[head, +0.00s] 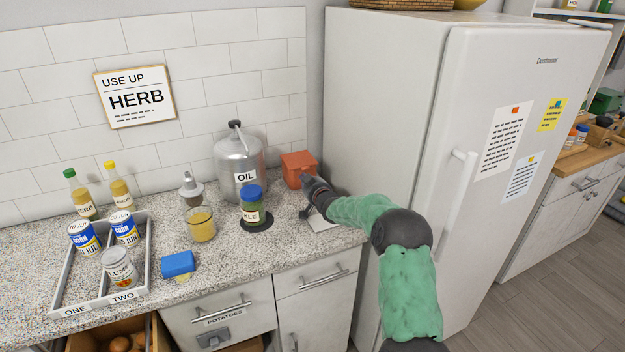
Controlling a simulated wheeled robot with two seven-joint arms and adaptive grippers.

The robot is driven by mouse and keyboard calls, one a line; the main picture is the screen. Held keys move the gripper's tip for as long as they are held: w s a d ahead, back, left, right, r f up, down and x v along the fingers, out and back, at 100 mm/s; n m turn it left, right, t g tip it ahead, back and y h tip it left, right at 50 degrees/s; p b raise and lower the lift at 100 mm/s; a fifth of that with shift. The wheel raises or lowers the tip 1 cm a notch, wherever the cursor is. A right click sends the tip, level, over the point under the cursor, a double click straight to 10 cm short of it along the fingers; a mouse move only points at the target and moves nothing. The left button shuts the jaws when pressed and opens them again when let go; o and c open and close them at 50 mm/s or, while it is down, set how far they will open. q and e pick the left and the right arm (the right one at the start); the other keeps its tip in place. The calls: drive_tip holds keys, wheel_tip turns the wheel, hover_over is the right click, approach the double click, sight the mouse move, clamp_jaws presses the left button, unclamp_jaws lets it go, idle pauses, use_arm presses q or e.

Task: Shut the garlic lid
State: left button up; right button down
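No label reading garlic is legible. An orange-red box-shaped container (298,168) stands at the back of the counter beside the fridge, and my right wrist covers part of its lower right side. I cannot tell whether its top is a shut lid. My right arm reaches in from the lower right. My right gripper (306,212) is small and dark, low over the counter in front of this container. Whether its fingers are open or shut is not clear. A pale flat piece (322,224) lies under the gripper, partly hidden. My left gripper is out of view.
A metal oil can (238,160) and a blue-lidded jar (251,204) on a dark disc stand left of the gripper. A divided tray (148,262) holds cans farther left. The fridge (390,110) walls off the right side. An open drawer (80,343) is at lower left.

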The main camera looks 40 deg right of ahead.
drive_tip(key=shift+s+d+r, duration=0.1)
drive_tip(key=shift+s+r, duration=0.35)
drive_tip(key=shift+r, duration=0.1)
drive_tip(key=r+v, duration=0.1)
drive_tip(key=v, duration=0.9)
drive_tip(key=shift+r+h, duration=0.25)
drive_tip(key=shift+h, duration=0.05)
drive_tip(key=shift+r, duration=0.15)
